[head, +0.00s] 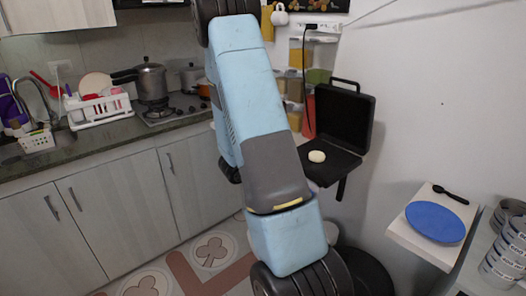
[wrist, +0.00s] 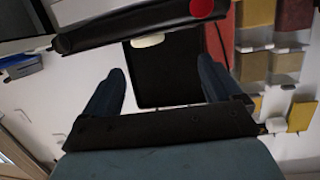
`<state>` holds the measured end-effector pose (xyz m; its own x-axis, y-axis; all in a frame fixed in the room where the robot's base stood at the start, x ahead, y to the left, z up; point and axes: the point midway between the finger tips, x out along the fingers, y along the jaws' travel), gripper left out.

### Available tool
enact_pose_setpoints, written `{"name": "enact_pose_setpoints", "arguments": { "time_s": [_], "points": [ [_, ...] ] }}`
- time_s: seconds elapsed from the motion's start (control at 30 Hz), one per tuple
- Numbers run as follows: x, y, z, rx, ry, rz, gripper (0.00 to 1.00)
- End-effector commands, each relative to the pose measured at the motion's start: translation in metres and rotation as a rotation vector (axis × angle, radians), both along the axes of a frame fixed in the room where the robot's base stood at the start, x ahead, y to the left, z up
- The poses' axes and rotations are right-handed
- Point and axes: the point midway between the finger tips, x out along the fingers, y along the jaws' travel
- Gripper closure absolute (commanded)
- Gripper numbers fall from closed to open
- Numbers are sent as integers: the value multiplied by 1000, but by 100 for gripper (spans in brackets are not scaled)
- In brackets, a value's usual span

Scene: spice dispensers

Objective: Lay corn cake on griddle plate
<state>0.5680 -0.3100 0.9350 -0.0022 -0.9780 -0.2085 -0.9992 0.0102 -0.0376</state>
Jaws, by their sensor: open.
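The corn cake (head: 317,156) is a small pale round disc resting on the lower plate of the black griddle (head: 338,160), in the head view. The griddle stands open with its lid (head: 345,117) upright against the wall. In the wrist view, the pale edge of the corn cake (wrist: 148,41) shows at the top, partly hidden by a dark bar. My gripper (wrist: 160,82) is open, its two dark fingers apart with nothing between them. A black griddle panel (wrist: 165,72) shows beyond the fingers. The head view does not clearly show my fingertips.
A white wall shelf (head: 405,237) holds a blue plate (head: 435,222) and a black spoon (head: 451,194). Spice dispensers (head: 296,85) hang behind the griddle. A counter (head: 90,140) with dish rack (head: 98,108) and pots (head: 150,80) runs along the left.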

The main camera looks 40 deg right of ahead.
Motion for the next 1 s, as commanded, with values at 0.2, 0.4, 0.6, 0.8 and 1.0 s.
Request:
{"name": "enact_pose_setpoints", "arguments": {
  "time_s": [0.2, 0.4, 0.6, 0.8, 1.0],
  "points": [
    [52, 33, 32, 199, -133, 245, 8],
    [90, 87, 73, 378, -200, 514, 8],
    [102, 150, 119, 522, -198, 784, 8],
    [86, 215, 163, 625, -127, 1039, 8],
    [44, 269, 199, 686, 13, 1257, 8]
  ]
}}
